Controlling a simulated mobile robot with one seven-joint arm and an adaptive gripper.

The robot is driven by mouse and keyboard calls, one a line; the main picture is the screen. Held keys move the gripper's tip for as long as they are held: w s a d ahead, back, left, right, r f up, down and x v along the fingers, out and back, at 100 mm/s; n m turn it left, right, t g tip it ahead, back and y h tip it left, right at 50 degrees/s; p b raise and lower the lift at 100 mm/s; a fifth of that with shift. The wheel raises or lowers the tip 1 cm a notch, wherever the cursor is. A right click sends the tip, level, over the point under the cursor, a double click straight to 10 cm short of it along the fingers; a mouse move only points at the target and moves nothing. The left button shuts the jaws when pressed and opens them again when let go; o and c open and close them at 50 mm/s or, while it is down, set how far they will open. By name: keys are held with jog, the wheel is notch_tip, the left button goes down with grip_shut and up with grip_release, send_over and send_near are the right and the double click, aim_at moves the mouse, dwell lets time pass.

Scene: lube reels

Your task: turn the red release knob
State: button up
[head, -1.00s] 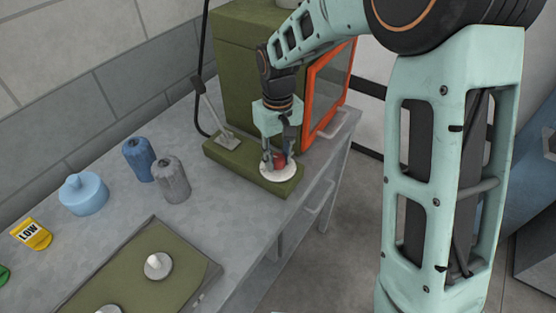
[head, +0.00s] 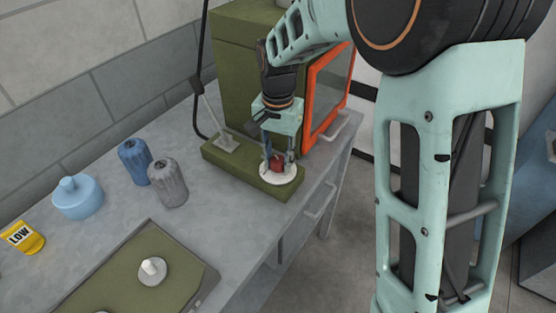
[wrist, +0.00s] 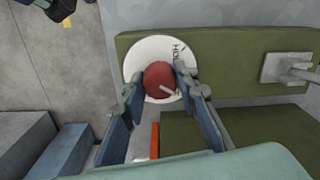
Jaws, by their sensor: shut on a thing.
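The red release knob (head: 277,162) stands on a round white dial plate (head: 290,177) on a low green base (head: 237,164). My gripper (head: 277,160) reaches down from above and is shut on the knob, one finger on each side. In the wrist view the red knob (wrist: 159,80) sits between the two fingertips, with a short pale mark on its top. The white plate (wrist: 140,55) carries dark lettering, partly hidden by the knob and a finger.
A lever (head: 212,110) rises from the base's left part. A green cabinet with an orange-framed door (head: 327,90) stands right behind. Blue (head: 135,160) and grey (head: 168,182) reels, a light blue container (head: 78,198), a yellow LOW item (head: 22,237) and a green tray (head: 130,285) are at left.

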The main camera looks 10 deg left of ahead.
aim_at(278, 159)
jog(key=shift+r+m, duration=0.1)
jog(key=shift+m, duration=1)
jog(key=shift+o, duration=0.2)
jog(key=o, duration=1.1)
notch_tip(278, 159, up, 12)
